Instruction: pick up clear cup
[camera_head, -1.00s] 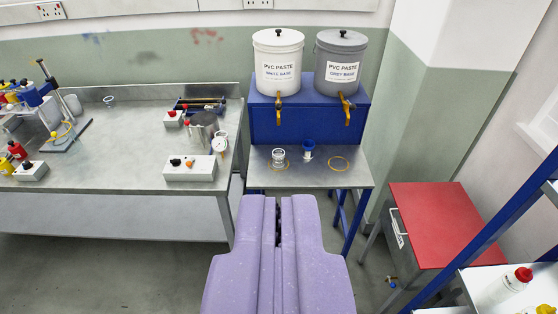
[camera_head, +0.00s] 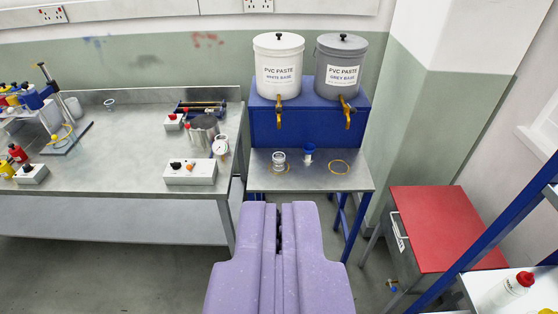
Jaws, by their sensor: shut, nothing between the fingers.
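A clear cup (camera_head: 279,160) stands upright on the small metal table (camera_head: 318,182), at or beside a yellow ring mark on its left side. A second small clear cup or ring-like vessel (camera_head: 109,104) is on the long bench at left; it is too small to tell which. My purple gripper (camera_head: 278,212) is shut and empty. In the picture it lies below the small table and points toward it, apart from both cups.
A blue-topped cup (camera_head: 309,153) stands just right of the clear cup. Behind are two tapped paste buckets (camera_head: 278,65) on a blue stand (camera_head: 300,125). A control box (camera_head: 190,173) sits on the bench. A red-topped cabinet (camera_head: 440,225) and blue-framed rack stand at right.

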